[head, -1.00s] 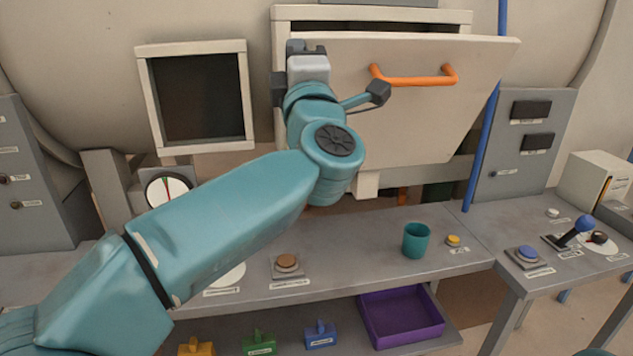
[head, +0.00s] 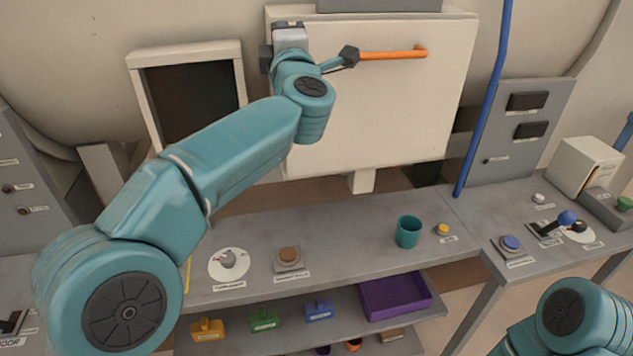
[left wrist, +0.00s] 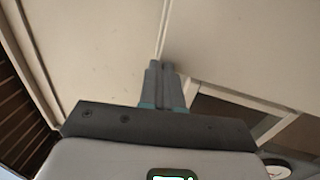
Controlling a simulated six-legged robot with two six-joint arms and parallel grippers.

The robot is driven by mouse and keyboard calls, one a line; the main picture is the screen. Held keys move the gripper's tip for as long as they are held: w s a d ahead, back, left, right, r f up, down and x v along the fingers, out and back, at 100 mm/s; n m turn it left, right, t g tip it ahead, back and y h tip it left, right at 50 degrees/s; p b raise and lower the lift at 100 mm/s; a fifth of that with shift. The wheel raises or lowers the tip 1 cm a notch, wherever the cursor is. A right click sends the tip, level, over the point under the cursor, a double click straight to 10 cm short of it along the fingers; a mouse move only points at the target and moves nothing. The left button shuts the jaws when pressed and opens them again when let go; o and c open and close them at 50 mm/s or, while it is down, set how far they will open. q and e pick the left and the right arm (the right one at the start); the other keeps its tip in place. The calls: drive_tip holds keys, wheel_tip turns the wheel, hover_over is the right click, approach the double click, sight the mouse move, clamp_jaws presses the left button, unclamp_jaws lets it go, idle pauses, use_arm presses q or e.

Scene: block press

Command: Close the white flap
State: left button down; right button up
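The white flap (head: 400,110) is a large panel with an orange handle (head: 392,55). My left gripper (head: 290,33) is at the flap's upper left; part of my arm covers the handle's left end. In the left wrist view, the fingers of my left gripper (left wrist: 161,72) are together with nothing visible between them. Their tips are at a seam in the white surface (left wrist: 215,35); whether they touch it is unclear. My right arm shows at the lower right, its gripper out of view.
A dark framed window (head: 190,100) is left of the flap. Below, the grey bench (head: 340,240) carries a teal cup (head: 408,232), a brown button (head: 289,255) and a dial. A blue pole (head: 485,110) stands right of the flap. A purple tray (head: 395,297) sits lower.

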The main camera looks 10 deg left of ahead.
use_arm(q)
drive_tip(key=shift+r, duration=0.25)
drive_tip(key=shift+a, duration=0.15)
idle(0.4)
